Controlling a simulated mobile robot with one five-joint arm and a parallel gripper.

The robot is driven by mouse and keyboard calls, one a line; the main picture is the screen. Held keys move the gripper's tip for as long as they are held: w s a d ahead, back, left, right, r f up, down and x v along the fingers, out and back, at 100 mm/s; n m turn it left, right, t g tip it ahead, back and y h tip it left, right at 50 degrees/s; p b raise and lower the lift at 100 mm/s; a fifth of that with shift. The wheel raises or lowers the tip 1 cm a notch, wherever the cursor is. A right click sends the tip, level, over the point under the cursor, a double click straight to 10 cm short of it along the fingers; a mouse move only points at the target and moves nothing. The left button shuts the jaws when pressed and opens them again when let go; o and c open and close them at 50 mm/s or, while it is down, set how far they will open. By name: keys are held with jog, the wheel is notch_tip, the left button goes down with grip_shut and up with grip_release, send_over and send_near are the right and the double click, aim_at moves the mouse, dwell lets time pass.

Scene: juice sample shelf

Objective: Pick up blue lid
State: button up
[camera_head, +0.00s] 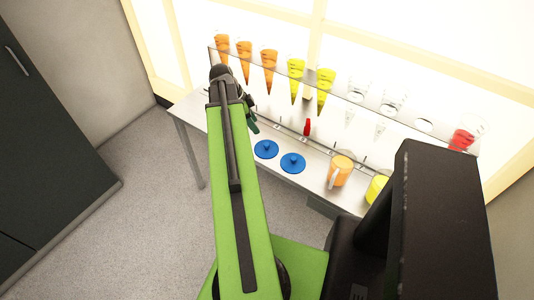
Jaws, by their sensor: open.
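Two round blue lids with small knobs lie on the white table (188,112). The left blue lid (265,151) is nearest my gripper, and the other blue lid (293,165) lies just to its right. My gripper (252,122) is at the far end of my green arm, above and behind the left lid in the picture. It is small and partly hidden by the arm. It is open and apart from both lids.
A clear rack (394,107) holds cone-shaped vessels of orange, yellow and red juice, some empty. A small red object (307,127) stands beneath it. An orange mug (341,170) and a yellow mug (376,188) stand right of the lids. Dark cabinets (40,140) stand left.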

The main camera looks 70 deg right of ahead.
jog(key=b, duration=0.6)
send_over(266, 144)
jog(key=w, duration=0.2)
jog(key=f, duration=0.5)
jog(key=a+f, duration=0.1)
jog(key=f, duration=0.1)
jog(key=shift+f, duration=0.2)
jog(key=shift+s+d+r, duration=0.1)
jog(key=shift+s, duration=0.05)
jog(key=b+x, duration=0.4)
jog(key=x, duration=0.1)
jog(key=shift+a+f+b, duration=0.2)
jog(key=shift+f+b, duration=0.15)
jog(key=shift+b, duration=0.05)
jog(key=shift+r, duration=0.2)
grip_shut()
